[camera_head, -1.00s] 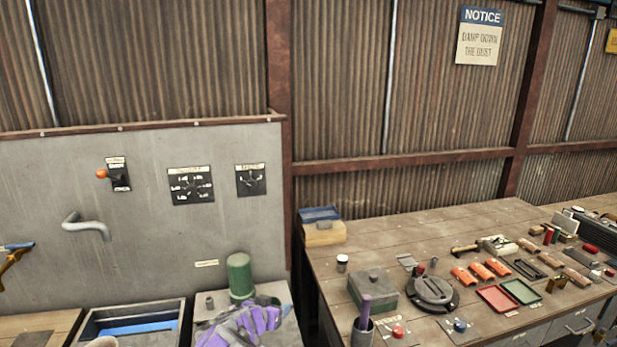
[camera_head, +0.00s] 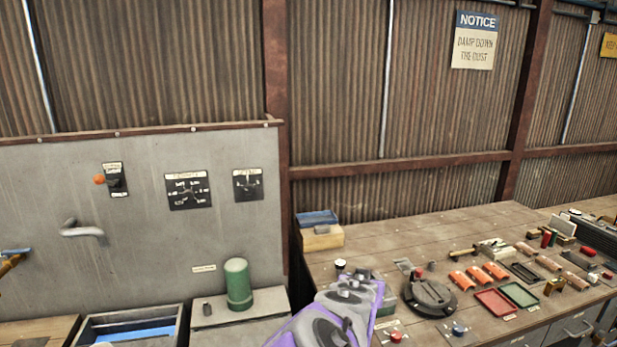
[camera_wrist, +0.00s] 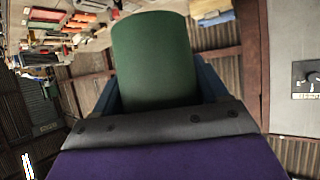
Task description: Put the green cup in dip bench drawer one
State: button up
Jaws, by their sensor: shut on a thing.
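The green cup (camera_wrist: 152,60) fills the middle of the wrist view, a plain dark green round-sided body. My gripper (camera_wrist: 157,85) is shut on it, with a blue finger showing at each side. The cup's far end and opening cannot be made out. No drawer marked as dip bench drawer one can be made out.
A green cylinder (camera_head: 238,284) stands on the left bench beside a dark-rimmed basin (camera_head: 95,332). The right bench holds a round grey fixture (camera_head: 430,297), a red tray (camera_head: 496,302), a green tray (camera_head: 519,294) and several small parts. Drawer fronts (camera_head: 545,333) show below its right edge.

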jog(key=shift+s+d+r, duration=0.2)
jog(key=shift+d+r, duration=0.15)
jog(key=shift+d, duration=0.05)
jog(key=shift+d+f, duration=0.1)
notch_tip(320, 180, down, 12)
jog(key=w+n+y, duration=0.2)
jog(key=n+y, duration=0.1)
jog(key=shift+t+y, duration=0.3)
jog(key=v, duration=0.5)
jog(key=shift+s+f, duration=0.2)
jog(key=shift+f, duration=0.1)
